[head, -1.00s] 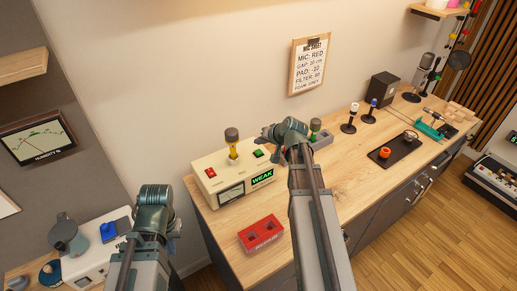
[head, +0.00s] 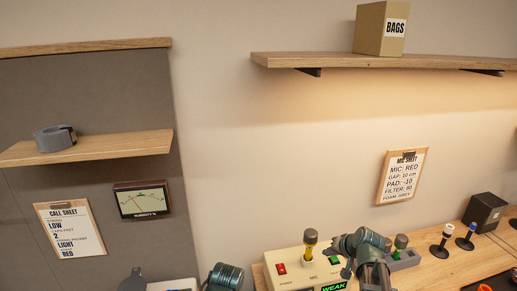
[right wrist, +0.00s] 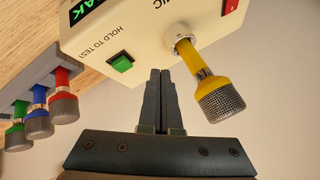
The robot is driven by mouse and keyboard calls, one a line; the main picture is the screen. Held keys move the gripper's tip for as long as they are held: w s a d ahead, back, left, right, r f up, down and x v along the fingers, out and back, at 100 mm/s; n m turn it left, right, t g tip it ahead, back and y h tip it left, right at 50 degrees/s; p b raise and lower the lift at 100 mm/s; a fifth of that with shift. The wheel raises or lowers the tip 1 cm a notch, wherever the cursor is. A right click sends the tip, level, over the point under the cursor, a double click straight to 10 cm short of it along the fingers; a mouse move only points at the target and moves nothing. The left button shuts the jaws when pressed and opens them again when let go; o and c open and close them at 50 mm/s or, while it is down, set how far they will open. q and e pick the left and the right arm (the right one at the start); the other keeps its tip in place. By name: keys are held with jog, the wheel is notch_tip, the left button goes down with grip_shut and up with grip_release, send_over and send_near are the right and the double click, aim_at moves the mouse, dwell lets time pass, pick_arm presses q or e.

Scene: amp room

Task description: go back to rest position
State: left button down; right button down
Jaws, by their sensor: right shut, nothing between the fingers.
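My right gripper (right wrist: 160,72) is shut and empty in the right wrist view. Its fingertips are close to the cream tester box (right wrist: 105,45), beside the green button (right wrist: 121,63); I cannot tell if they touch it. A yellow microphone (right wrist: 205,75) with a grey mesh head is plugged into the box, to the right of the fingers. In the head view the tester box (head: 290,262) stands at the bottom, with my right arm in front of its right side. The joint of my left arm shows at the bottom, but its gripper is out of view.
A rack with several coloured microphones (right wrist: 38,122) is beside the box. On the wall are a long shelf (head: 400,62) with a box of bags (head: 380,28), a mic sheet (head: 402,177) and a humidity meter (head: 142,200). A black box (head: 484,211) stands on the bench.

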jog(key=s+a+f+n+g+h, duration=0.1)
jog(key=s+a+f+n+g, duration=0.2)
jog(key=s+a, duration=0.45)
jog(key=s+a+f+n+g+h, duration=0.2)
jog(key=s+a+g, duration=0.25)
jog(key=s, duration=0.55)
jog(key=s+a+f+n+b, duration=0.2)
jog(key=a, duration=0.3)
jog(key=s+a+f+n+h+b, duration=0.1)
jog(key=s+a+f+b, duration=0.1)
jog(key=a, duration=0.3)
jog(key=shift+s+a+f+n+b, duration=0.2)
jog(key=shift+a+f+n+b, duration=0.2)
jog(key=shift+b, duration=0.15)
